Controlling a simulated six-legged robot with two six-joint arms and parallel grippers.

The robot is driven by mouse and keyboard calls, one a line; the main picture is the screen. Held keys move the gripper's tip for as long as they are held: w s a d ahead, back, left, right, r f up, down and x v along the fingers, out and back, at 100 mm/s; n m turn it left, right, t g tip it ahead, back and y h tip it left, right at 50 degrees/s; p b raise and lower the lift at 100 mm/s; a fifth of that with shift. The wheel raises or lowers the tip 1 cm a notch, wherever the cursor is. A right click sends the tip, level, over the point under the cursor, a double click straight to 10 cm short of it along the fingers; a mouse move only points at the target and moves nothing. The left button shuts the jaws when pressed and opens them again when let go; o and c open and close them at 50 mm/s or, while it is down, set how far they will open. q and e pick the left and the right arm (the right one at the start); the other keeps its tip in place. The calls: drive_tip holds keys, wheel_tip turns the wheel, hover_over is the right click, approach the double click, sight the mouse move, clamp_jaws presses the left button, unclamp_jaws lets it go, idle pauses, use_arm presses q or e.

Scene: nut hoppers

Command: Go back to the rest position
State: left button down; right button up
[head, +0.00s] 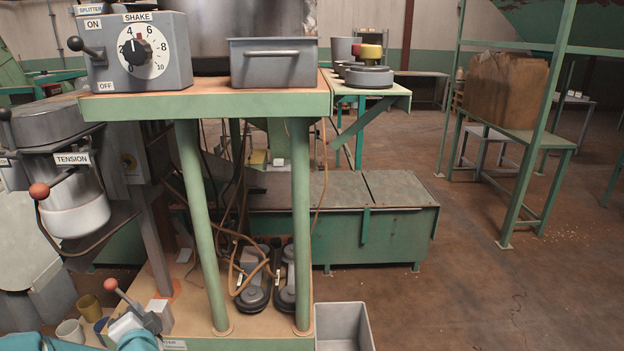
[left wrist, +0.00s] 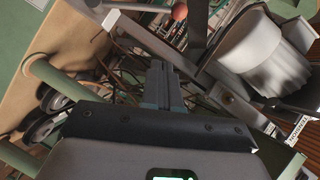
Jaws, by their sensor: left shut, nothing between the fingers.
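My left gripper (head: 128,325) shows at the bottom left of the head view, a pale part above my teal arm; its fingertips are hard to make out there. In the left wrist view the fingers (left wrist: 163,85) are shut together with nothing between them. They point toward the machine's cables and stand apart from the pale cup (left wrist: 262,55) at the right. In the head view a lever with a red ball (head: 112,285) is beside my left gripper; I cannot tell whether they touch. My right gripper is not in view.
The green bench (head: 210,104) carries a SHAKE dial box (head: 140,52) and a grey drawer (head: 274,65). A TENSION unit (head: 72,158) hangs at the left. Cups (head: 89,308) stand low at the left. A grey bin (head: 343,325) stands front centre. The floor at right is open.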

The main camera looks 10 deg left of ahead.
use_arm(q)
drive_tip(key=w+d+f+m+h, duration=0.25)
drive_tip(key=d+f+h, duration=0.25)
drive_tip(key=d+f, duration=0.75)
drive_tip(key=s+d+f+n+g+h, duration=0.1)
drive_tip(key=s+d+f+g+h, duration=0.25)
drive_tip(key=s+d+f, duration=0.4)
drive_tip(key=s+d+f+n+g+h, duration=0.1)
drive_tip(key=s+d+f+g+h, duration=0.3)
drive_tip(key=d+f, duration=0.55)
drive_tip(key=s+d+f+n+g+h, duration=0.2)
drive_tip(key=s+d+n+g, duration=0.15)
drive_tip(key=s+n, duration=0.55)
wheel_tip(320, 180, up, 14)
drive_tip(key=s+m+p, duration=0.1)
drive_tip(key=p, duration=1.2)
drive_tip(key=shift+d+p, duration=0.2)
drive_tip(key=shift+p, duration=0.2)
drive_tip(key=shift+a+t, duration=0.15)
drive_tip(key=shift+t, duration=0.15)
